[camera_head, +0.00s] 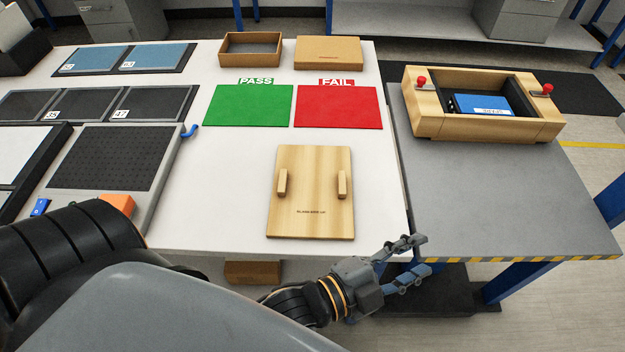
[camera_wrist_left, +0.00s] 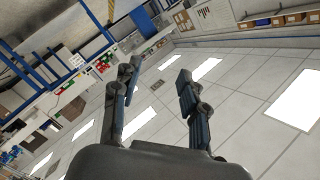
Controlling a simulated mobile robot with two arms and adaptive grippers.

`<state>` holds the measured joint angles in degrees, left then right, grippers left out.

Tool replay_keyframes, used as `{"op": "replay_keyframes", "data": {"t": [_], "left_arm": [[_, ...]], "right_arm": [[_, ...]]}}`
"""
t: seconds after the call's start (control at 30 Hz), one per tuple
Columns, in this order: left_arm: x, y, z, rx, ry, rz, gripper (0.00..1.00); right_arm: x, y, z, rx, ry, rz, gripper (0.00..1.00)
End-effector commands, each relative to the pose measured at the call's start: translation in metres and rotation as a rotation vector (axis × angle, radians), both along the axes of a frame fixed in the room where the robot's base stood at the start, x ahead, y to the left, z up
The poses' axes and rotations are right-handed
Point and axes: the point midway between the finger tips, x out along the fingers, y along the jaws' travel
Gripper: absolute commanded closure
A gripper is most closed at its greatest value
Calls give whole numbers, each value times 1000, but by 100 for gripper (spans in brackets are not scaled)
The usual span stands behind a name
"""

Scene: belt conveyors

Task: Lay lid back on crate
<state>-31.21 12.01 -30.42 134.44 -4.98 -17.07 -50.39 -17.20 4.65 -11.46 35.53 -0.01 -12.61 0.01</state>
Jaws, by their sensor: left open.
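The wooden lid (camera_head: 311,200) lies flat on the white table, with two raised wooden grips and small printed text near its front edge. The wooden crate (camera_head: 428,126) stands open on the grey surface at the right. A blue box (camera_head: 480,103) with a white label lies inside it. The crate has red-knobbed clamps at its two ends. My left gripper (camera_head: 425,256) is open and empty, in front of the table's front right corner, apart from lid and crate. Its two spread fingers (camera_wrist_left: 159,84) show in the left wrist view with nothing between them. My right gripper is not in view.
A green PASS mat (camera_head: 248,106) and a red FAIL mat (camera_head: 339,108) lie behind the lid. An open cardboard box (camera_head: 231,47) and a closed one (camera_head: 329,53) stand at the back. The grey surface (camera_head: 500,200) before the crate is clear.

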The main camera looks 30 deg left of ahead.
Motion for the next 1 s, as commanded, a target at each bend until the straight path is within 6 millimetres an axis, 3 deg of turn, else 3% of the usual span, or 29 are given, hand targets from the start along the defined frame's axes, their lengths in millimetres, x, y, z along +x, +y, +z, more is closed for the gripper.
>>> {"op": "replay_keyframes", "data": {"t": [0.1,0.2,0.3,0.4,0.5,0.67,1.0], "left_arm": [[-5,45,-49,614,-38,24,57],[-11,102,-73,1120,-38,37,57],[-19,161,-78,1551,1,46,57],[-30,207,-69,1869,60,53,57],[-38,235,-58,2066,116,56,57],[-38,254,-53,2176,154,61,57],[12,284,-77,2176,153,62,57]], "right_arm": [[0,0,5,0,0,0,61],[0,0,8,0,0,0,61],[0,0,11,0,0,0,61],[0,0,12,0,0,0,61],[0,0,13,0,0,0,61],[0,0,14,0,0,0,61],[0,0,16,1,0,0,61]]}}
